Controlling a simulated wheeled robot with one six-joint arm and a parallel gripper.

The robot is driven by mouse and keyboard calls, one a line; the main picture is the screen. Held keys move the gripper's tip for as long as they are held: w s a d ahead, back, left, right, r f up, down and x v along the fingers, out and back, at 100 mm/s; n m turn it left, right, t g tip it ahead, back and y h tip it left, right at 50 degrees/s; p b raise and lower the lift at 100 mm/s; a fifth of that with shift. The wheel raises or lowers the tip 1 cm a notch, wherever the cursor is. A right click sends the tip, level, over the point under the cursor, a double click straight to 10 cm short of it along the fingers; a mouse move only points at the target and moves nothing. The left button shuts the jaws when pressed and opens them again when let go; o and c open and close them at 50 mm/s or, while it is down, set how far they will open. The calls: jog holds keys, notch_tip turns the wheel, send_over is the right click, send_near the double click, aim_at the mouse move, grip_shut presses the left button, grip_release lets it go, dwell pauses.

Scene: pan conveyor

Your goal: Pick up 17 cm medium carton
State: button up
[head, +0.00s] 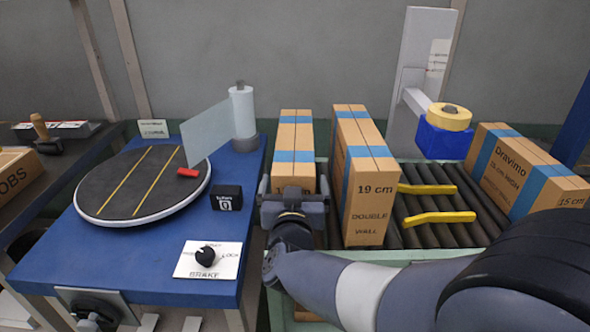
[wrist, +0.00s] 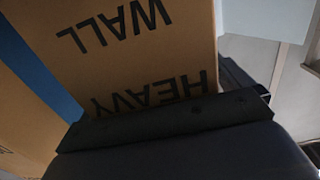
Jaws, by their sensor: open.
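A tall narrow carton (head: 294,138) with blue tape stands directly beyond my gripper (head: 292,200) in the head view. Its size label is hidden behind the gripper, so I cannot read 17 cm on it. My gripper is open, at the carton's near face. In the wrist view a carton face (wrist: 140,50) fills much of the picture, with upside-down words HEAVY and WALL. A dark gripper part (wrist: 165,128) lies across the lower edge of that face; I cannot tell whether it touches.
A carton marked 19 cm DOUBLE WALL (head: 370,222) stands close on the right. A carton marked 15 cm (head: 520,165) lies farther right on the rollers (head: 445,235), past yellow bars (head: 440,217). A blue table (head: 215,265) with a round turntable (head: 125,195) is on the left.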

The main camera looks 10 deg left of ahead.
jog(key=shift+c, duration=0.6)
jog(key=c, duration=1.3)
jog(key=shift+r, duration=0.15)
jog(key=shift+c, duration=0.5)
